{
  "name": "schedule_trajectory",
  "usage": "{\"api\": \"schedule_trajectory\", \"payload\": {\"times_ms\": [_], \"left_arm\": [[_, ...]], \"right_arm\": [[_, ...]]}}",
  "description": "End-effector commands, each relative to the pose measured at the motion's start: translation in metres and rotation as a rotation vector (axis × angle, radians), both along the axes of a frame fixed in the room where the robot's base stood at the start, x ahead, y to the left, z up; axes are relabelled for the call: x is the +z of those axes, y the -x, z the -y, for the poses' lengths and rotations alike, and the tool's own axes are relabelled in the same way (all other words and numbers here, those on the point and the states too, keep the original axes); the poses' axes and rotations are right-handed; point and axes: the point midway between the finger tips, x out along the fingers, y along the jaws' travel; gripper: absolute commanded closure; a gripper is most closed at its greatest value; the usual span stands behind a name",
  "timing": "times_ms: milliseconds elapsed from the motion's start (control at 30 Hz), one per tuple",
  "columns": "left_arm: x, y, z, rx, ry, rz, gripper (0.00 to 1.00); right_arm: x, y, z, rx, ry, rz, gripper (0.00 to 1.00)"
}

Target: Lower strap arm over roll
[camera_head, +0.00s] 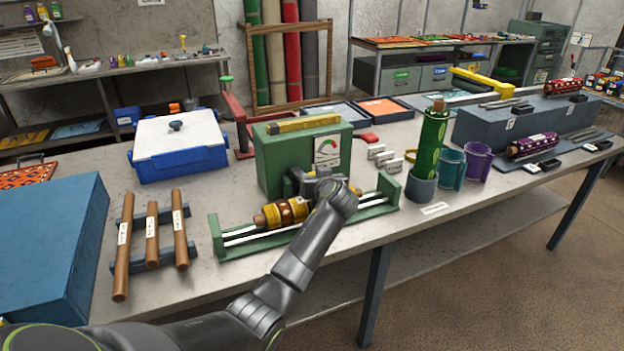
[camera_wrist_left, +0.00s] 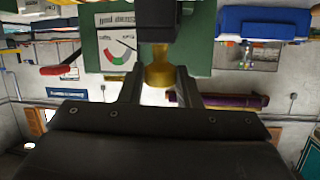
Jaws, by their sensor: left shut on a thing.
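The roll (camera_head: 272,215), yellow-ended with a brown patterned middle, lies in a long green cradle (camera_head: 392,188) with pale rails. It is in front of a green machine box (camera_head: 274,160) with a dial; the box also shows in the left wrist view (camera_wrist_left: 205,50). My left gripper (camera_head: 308,184) is at the box's front, just above the roll's right part. In the left wrist view its fingers (camera_wrist_left: 160,88) are shut on a brass knob (camera_wrist_left: 158,70) below a dark block (camera_wrist_left: 157,22), seemingly the strap arm. My forearm and gripper hide part of the roll and cradle.
A rack of brown rods (camera_head: 151,238) and a blue-and-white cooler (camera_head: 178,145) stand left. A green roll (camera_head: 432,140) stands in a grey cup (camera_head: 421,188) at the right, beside teal and purple cups. The table's front edge is close below the cradle.

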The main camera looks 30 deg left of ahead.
Motion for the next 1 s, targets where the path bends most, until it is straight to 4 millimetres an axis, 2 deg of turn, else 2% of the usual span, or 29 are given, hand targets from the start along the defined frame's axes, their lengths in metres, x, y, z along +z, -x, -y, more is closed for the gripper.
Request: {"api": "schedule_trajectory", "payload": {"times_ms": [33,300,867,900,1000], "left_arm": [[-0.009,0.002,0.003,-0.003,-0.023,0.023,1.00],[-0.023,0.009,0.011,-0.001,-0.027,0.023,1.00],[-0.031,0.012,0.013,0.002,-0.020,0.012,1.00],[-0.031,0.012,0.013,0.002,-0.020,0.012,0.69],[-0.030,0.012,0.013,0.002,-0.021,0.013,0.56]], "right_arm": [[-0.013,0.000,-0.004,-0.002,-0.005,-0.001,0.64],[-0.031,0.002,-0.007,-0.003,-0.009,-0.003,0.64],[-0.034,0.003,0.002,0.000,0.002,-0.005,0.64],[-0.034,0.003,0.002,0.000,0.002,-0.005,0.64],[-0.034,0.003,0.002,0.000,0.002,-0.005,0.64]]}}
